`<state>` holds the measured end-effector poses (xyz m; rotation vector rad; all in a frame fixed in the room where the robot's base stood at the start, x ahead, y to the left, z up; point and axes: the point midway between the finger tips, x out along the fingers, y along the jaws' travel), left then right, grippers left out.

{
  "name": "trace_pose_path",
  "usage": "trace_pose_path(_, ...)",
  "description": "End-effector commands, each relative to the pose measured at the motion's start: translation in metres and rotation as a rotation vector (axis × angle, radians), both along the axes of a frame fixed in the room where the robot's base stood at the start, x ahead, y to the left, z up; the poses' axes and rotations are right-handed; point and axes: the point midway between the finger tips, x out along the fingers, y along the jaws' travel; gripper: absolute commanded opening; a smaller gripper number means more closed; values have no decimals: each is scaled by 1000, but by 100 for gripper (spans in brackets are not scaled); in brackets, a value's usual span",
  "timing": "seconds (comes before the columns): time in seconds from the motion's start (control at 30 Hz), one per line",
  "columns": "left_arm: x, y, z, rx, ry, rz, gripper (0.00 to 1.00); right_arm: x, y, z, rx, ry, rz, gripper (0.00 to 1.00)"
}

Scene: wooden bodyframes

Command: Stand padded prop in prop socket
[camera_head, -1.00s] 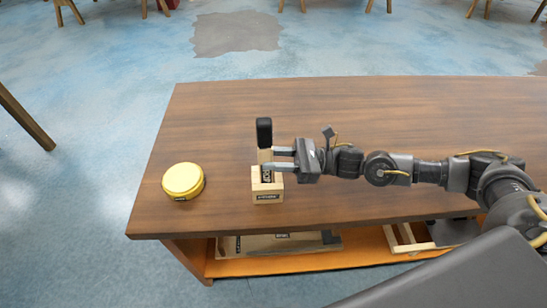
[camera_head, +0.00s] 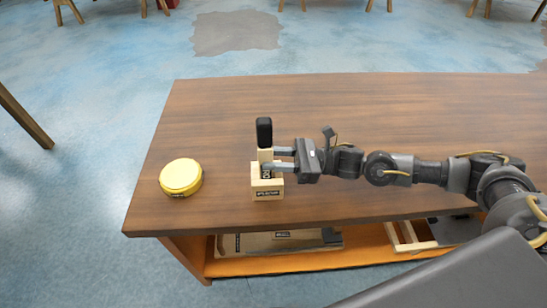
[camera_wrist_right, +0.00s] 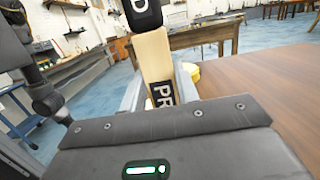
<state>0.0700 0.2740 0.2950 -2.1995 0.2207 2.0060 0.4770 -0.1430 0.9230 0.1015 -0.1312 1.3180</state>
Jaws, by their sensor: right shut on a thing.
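The padded prop is a pale wooden stick with a black padded top (camera_head: 264,131). It stands upright at the prop socket (camera_head: 268,190), a pale wooden block with a dark label on the table's left half. The prop's lower end is at the block, but I cannot tell how deep it sits. My right gripper (camera_head: 281,158) comes in from the right and is shut on the prop's wooden shaft. My left gripper is not in view.
A round yellow tin (camera_head: 181,177) stands on the table left of the socket. The brown table top (camera_head: 400,110) is clear behind the socket. A shelf (camera_head: 350,250) under the table holds a board and a wooden frame.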

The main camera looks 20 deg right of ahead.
Motion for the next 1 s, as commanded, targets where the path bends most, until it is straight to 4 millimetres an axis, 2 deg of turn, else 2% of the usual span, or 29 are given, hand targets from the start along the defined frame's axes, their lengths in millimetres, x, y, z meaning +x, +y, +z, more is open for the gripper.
trace_pose_path(0.37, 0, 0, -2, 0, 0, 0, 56, 0, 0, -1, 1, -1, 0, 2)
trace_pose_path(0.4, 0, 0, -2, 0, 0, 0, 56, 0, 0, -1, 1, -1, 0, 35)
trace_pose_path(0.57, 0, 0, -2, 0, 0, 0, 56, 0, 0, -1, 1, 0, 0, 56)
trace_pose_path(0.83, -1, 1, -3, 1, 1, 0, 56, 0, 0, -3, -1, 1, 0, 56)
trace_pose_path(1.0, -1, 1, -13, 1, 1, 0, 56, 0, -10, -8, -1, 0, 4, 56)
